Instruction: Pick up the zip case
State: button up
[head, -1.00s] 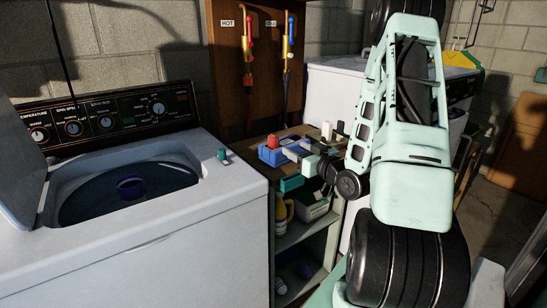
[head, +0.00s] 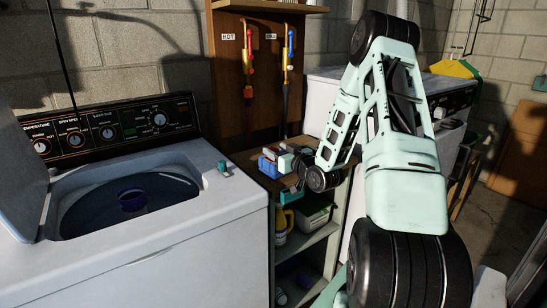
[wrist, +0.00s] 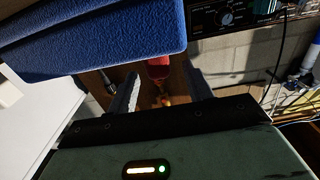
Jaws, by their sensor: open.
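A blue, fabric-textured item that looks like the zip case (wrist: 100,42) fills the upper left of the wrist view, close to the camera. A blue item also shows in the head view (head: 267,168) on the wooden shelf top, partly hidden by my gripper. My gripper (head: 286,165) is low over the shelf beside it. In the wrist view my gripper (wrist: 160,78) has its two fingers apart, with nothing clearly held between them. The blue item overlaps the finger area, and I cannot tell whether they touch.
A red item (wrist: 159,68) shows beyond the fingers. The open washer (head: 150,245) stands left of the shelf unit (head: 305,245). Bottles and boxes sit on its lower shelves. Another white appliance (head: 325,100) stands behind my arm.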

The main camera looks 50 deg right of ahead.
jog(key=c, duration=1.1)
